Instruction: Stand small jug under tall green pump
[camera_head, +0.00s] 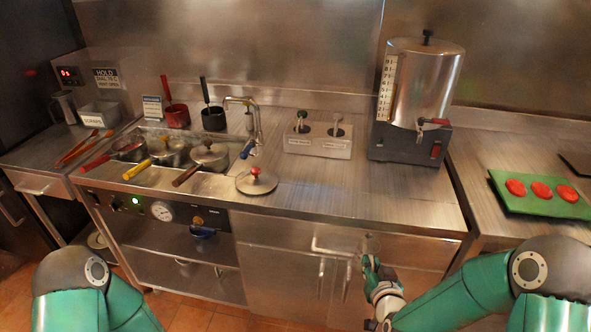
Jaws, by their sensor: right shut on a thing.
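The tall green pump (301,124) rises from the left part of a steel dispenser box (316,148) at the back of the counter. A shorter, greyish pump (337,128) stands to its right.
A steel urn with a red-handled tap (425,85) stands right of the pumps. A round lid (257,181) lies on the counter. Pans (208,156) and a faucet (257,125) are further left. The counter in front of the dispenser box is clear.

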